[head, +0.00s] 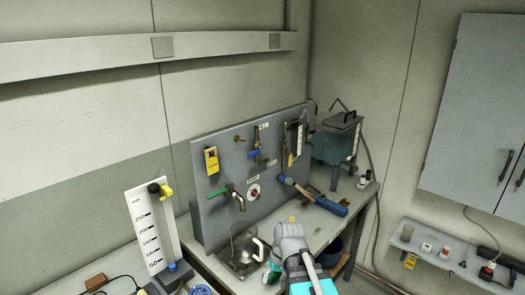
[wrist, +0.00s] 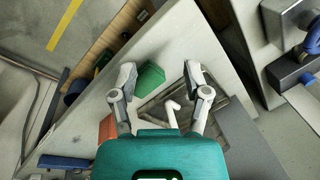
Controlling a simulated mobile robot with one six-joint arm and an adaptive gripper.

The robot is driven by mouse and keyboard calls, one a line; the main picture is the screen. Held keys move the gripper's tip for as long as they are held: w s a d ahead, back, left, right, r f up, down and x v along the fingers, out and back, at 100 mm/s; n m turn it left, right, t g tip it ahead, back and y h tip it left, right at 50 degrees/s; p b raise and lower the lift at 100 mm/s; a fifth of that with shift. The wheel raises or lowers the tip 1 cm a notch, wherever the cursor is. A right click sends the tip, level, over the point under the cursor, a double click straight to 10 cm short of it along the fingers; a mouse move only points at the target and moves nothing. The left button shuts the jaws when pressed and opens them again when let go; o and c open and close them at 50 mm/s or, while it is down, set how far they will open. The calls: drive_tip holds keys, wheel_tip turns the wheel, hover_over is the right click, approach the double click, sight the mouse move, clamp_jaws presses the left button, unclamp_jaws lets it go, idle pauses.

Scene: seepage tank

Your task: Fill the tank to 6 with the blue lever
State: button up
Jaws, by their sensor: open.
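In the head view, a small blue lever (head: 254,153) sits on a fitting on the upright grey panel (head: 210,222). A teal tank-like box (head: 332,148) stands on a frame at the right end of the bench, with a pale scale strip (head: 355,142) beside it; I cannot read its level. My gripper shows in the wrist view (wrist: 160,72), open, with its two fingers apart and nothing held. It is over the bench, in front of the panel and apart from the blue lever. In the head view its fingertips cannot be made out clearly.
The panel also carries a green lever (head: 219,193), a tap (head: 240,201) and a yellow device (head: 211,160). A sink (head: 232,262) lies below. A blue-handled tool (head: 331,206) lies on the bench. A white gauge board (head: 150,238) stands left. A green block (wrist: 150,78) shows between my fingers, below.

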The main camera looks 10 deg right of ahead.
drive_tip(key=w+r+m+t+y+p, duration=0.1)
drive_tip(key=w+r+t+y+p, duration=0.15)
drive_tip(key=w+r+y, duration=0.4)
drive_tip(key=m+t+y+p, duration=0.5)
drive_tip(key=t+y+p, duration=0.2)
drive_tip(key=p, duration=0.1)
approach(254, 154)
drive_tip(key=v, duration=0.3)
drive_tip(key=shift+d+r+h, duration=0.15)
drive_tip(key=shift+r+h, duration=0.1)
drive_tip(key=shift+w, duration=0.15)
drive_tip(key=x, duration=1.3)
drive_tip(key=shift+a, duration=0.45)
clamp_jaws()
